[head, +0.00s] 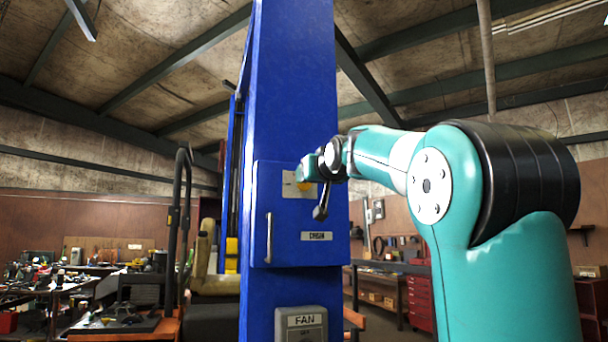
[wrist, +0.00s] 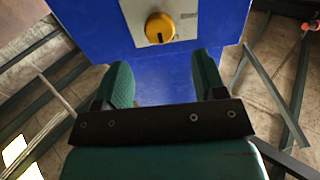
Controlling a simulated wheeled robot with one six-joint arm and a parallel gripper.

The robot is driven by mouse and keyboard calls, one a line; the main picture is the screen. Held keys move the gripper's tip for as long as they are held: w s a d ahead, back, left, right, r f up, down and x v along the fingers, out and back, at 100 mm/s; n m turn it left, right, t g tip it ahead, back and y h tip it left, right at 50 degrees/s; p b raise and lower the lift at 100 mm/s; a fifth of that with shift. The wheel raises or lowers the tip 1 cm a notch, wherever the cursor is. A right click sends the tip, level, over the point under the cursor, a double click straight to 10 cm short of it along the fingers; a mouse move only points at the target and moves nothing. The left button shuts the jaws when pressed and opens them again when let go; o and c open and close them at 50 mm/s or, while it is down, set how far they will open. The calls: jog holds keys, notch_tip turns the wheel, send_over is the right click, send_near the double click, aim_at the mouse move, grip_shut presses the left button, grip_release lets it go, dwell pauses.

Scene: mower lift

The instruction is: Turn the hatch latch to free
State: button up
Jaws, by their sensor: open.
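The hatch (head: 285,225) is a blue door on the blue lift post, shut against it as far as I can see. Its latch is a round yellow knob (wrist: 160,28) with a dark mark at its lower edge, on a light grey plate (wrist: 190,18). In the head view the knob (head: 303,186) is partly hidden behind my gripper. My gripper (wrist: 163,72) is open and empty. Its two green fingers point toward the hatch, and the knob lies ahead of them, roughly centred between them. No contact with the knob shows.
A pale vertical handle (head: 269,238) is on the hatch's left side, with a small label (head: 316,236) at lower right. A grey box marked FAN (head: 301,322) is on the post below. Cluttered workbenches (head: 60,285) stand at left, a red tool cabinet (head: 420,300) at right.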

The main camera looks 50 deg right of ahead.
aim_at(304, 191)
jog(key=shift+p+x, duration=1.7)
jog(key=shift+x, duration=2.45)
jog(key=shift+c, duration=0.4)
jog(key=c, duration=0.8)
